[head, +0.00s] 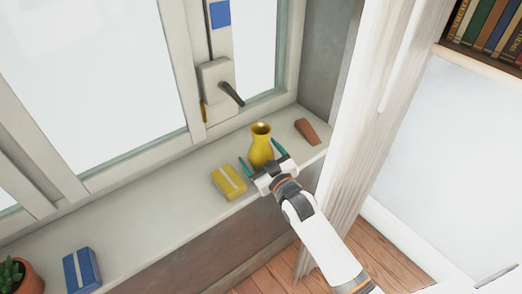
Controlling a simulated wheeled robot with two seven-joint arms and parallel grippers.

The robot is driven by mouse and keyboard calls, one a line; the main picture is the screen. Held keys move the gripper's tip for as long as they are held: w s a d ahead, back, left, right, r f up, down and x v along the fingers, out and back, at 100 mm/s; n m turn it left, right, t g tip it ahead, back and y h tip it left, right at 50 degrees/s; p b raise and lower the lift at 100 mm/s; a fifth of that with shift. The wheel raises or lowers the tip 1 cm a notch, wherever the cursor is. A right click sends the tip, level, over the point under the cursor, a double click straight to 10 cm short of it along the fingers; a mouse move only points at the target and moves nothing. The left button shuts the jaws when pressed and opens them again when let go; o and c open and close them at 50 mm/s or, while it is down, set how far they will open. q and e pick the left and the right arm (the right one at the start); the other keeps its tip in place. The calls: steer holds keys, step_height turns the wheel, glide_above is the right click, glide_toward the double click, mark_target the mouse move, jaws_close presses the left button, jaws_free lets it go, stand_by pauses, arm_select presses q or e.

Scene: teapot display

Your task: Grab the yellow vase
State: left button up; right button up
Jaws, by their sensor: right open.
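The yellow vase (261,148) stands upright on the window sill (160,190), near its right end. My right gripper (262,159) is at the front of the vase, with its arm coming in from the lower right. Its two teal fingers are spread, one to the left of the vase and one to the right. The fingers look apart from the vase. The gripper's body covers the space just in front of the vase's base. My left gripper is not in view.
A yellow box (229,182) lies on the sill close to the left of my right gripper. A brown wedge (307,131) lies to the vase's right. A blue box (82,270) and a potted plant (14,275) are at the lower left. A window handle (231,94) projects behind the vase.

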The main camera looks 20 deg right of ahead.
steer(key=c, duration=1.3)
steer(key=shift+o, duration=0.2)
steer(key=shift+r, duration=0.15)
